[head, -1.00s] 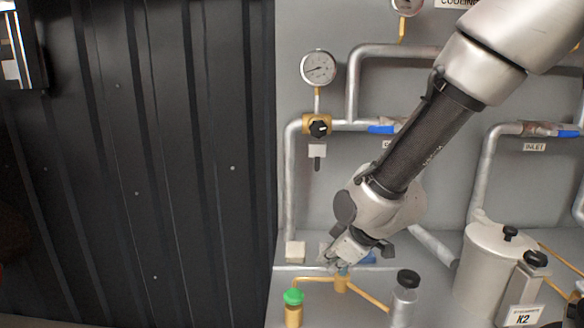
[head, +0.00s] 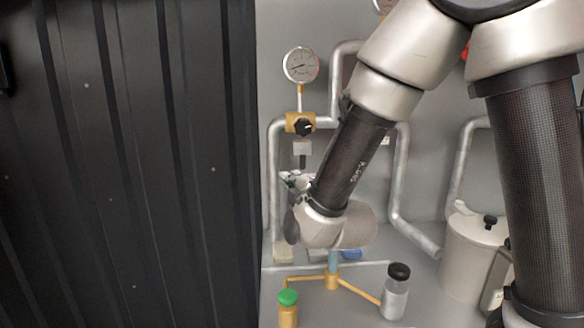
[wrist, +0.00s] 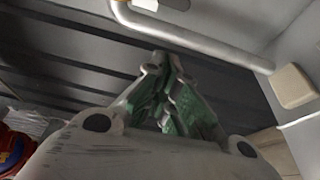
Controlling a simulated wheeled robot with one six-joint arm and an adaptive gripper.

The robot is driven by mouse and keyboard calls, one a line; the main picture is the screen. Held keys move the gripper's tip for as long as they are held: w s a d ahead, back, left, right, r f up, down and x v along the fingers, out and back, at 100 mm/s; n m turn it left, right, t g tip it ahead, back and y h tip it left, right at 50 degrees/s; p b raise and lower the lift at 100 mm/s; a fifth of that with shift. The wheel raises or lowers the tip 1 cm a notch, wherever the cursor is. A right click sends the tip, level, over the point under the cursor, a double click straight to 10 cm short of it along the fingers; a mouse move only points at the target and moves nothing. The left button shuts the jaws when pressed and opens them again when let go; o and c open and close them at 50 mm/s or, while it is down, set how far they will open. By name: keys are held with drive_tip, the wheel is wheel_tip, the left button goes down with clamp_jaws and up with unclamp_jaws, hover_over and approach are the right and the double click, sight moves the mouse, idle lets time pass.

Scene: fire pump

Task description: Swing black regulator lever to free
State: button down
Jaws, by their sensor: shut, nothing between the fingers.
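The brass regulator (head: 297,121) is on the wall pipe below a round gauge, in the head view. Its black knob (head: 303,127) faces out. A light plate hangs below it, with a short dark upright piece (head: 302,161) under the plate. I cannot tell whether this piece or the knob is the lever. My gripper (head: 291,180) is just below the dark piece, partly hidden behind my wrist. In the wrist view my gripper (wrist: 168,68) shows green-padded fingers close together, holding nothing. The regulator is not recognisable there.
A gauge (head: 300,66) stands above the regulator. A black ribbed panel (head: 130,160) fills the left. A pipe (wrist: 195,40) crosses the wrist view.

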sight(303, 158)
drive_tip(key=x, duration=1)
drive_tip(key=shift+d, duration=1.9)
